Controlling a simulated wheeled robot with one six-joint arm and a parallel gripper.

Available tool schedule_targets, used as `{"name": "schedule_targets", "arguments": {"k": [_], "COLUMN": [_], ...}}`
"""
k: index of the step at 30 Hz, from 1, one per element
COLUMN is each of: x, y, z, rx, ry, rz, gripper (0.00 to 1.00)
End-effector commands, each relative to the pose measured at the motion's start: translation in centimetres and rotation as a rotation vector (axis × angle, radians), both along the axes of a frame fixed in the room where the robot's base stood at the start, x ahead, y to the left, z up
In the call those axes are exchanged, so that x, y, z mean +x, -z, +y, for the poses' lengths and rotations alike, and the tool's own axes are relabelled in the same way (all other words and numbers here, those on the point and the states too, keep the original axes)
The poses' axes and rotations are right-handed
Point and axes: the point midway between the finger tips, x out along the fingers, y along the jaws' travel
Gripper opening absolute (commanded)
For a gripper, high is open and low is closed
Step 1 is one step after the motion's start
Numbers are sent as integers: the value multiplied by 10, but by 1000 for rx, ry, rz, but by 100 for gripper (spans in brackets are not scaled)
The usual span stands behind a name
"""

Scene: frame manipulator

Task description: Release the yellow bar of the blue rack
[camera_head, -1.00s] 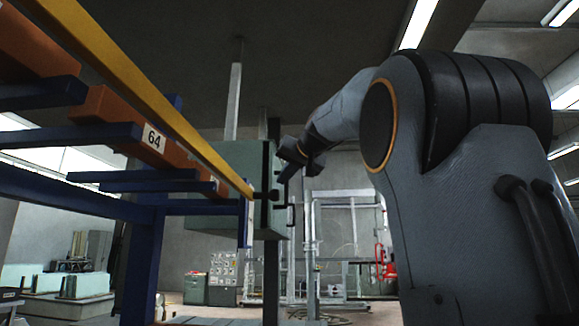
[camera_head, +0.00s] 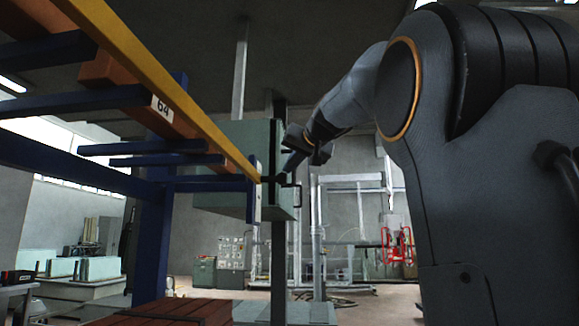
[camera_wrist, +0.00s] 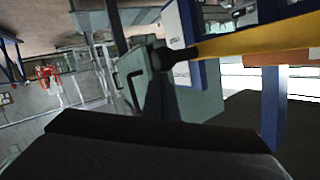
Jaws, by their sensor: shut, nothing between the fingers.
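The yellow bar (camera_head: 165,82) slants along the front of the blue rack (camera_head: 152,235) in the head view. Its far end meets a blue upright with a pale front, where a black knob or latch sticks out. In the wrist view the yellow bar (camera_wrist: 255,42) enters from the right and ends at the black knob (camera_wrist: 172,58). My gripper (camera_head: 291,164) is close to the bar's end, just right of and above the knob in the head view. It is shut and holds nothing. The fingertips are small and dark, so contact with the knob cannot be told.
A grey-green box (camera_head: 228,200) with a black handle hangs behind the bar's end, close to my gripper. Orange beams (camera_head: 125,82), one labelled 64, lie on the rack's arms. Red slats (camera_head: 160,312) are low in front. A metal frame and red equipment (camera_head: 398,248) stand farther back.

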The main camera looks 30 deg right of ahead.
Motion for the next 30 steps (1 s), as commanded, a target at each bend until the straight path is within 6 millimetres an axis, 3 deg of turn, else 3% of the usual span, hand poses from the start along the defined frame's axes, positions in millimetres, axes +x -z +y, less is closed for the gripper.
{"name": "schedule_targets", "arguments": {"k": [1,15,30], "x": [2,1,1], "y": [13,65,75], "z": [0,0,0], "rx": [1,1,2], "ry": [0,-1,-2], "rz": [4,3,9], "gripper": [0,0,0]}}
